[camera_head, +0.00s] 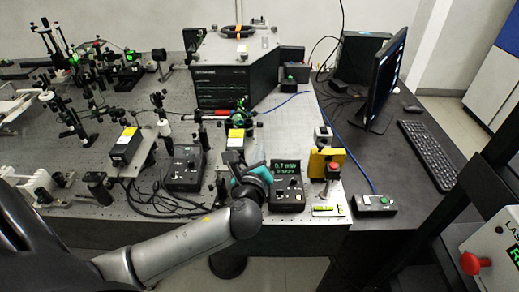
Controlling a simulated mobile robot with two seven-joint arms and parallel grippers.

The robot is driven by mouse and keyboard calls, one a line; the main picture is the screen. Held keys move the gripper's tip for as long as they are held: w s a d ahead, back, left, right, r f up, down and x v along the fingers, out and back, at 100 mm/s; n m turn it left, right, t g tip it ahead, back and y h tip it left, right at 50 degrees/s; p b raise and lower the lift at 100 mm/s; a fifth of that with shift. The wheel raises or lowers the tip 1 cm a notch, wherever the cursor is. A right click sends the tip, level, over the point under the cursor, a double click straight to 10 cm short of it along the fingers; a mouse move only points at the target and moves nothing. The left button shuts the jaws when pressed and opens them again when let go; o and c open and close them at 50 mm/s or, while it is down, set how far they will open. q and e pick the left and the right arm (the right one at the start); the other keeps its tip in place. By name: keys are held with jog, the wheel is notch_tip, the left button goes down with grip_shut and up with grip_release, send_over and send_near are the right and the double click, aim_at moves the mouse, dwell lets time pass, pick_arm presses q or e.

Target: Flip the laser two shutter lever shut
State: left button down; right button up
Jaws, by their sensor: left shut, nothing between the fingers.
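My left arm reaches in from the lower left, and my left gripper (234,163) is at the bench's front edge, pointing away from me. It is shut and holds nothing. A teal part shows at its wrist. Just beyond it stands a black box with a yellow label (236,138), which looks like a laser head; the gripper partly hides the space in front of it. A similar black box with a yellow label (126,146) stands further left. I cannot make out the shutter lever or its position; it is small or hidden. My right gripper is not in view.
A black meter with a green display (287,186) stands just right of the gripper. A black knob box (185,167) is to the left. A yellow bracket (326,162) with a red button and a spirit level (328,210) are further right. Optics posts crowd the left bench.

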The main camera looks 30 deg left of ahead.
pick_arm(q)
jog(key=x, duration=0.8)
jog(key=shift+b, duration=0.35)
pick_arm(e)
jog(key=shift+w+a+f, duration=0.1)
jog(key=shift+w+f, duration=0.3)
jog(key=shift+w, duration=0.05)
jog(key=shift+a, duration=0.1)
